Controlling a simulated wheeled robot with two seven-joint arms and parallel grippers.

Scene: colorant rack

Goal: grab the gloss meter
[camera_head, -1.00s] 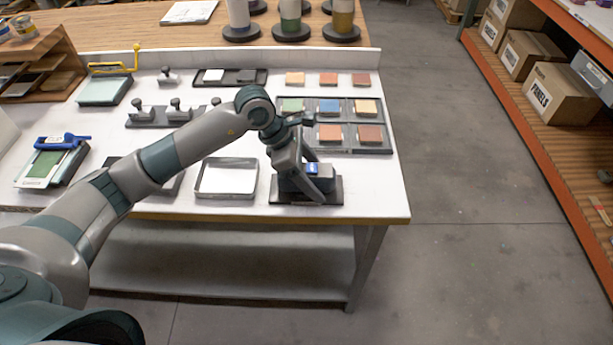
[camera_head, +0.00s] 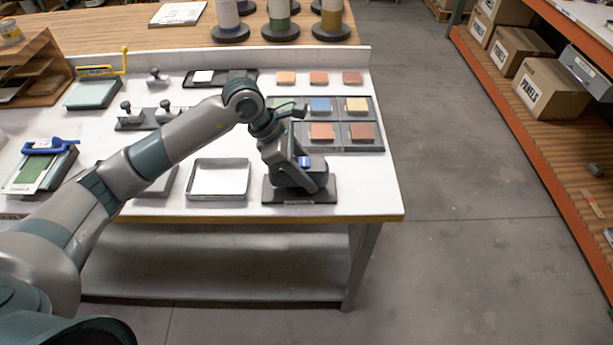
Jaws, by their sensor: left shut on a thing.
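The gloss meter (camera_head: 304,161) is a small dark block with a blue patch on top. It is at the front right of the white table, over a dark flat base pad (camera_head: 270,194). My left gripper (camera_head: 303,180) reaches down over it from the left and is shut on it. The gripper hides most of the meter, so I cannot tell whether it still touches the pad. My right gripper is not in view.
An empty white tray (camera_head: 219,165) lies just left of the pad. A dark panel holder with coloured tiles (camera_head: 321,131) stands behind it. The table's front edge (camera_head: 300,218) is close. Shelves with boxes (camera_head: 550,88) stand right, across clear floor.

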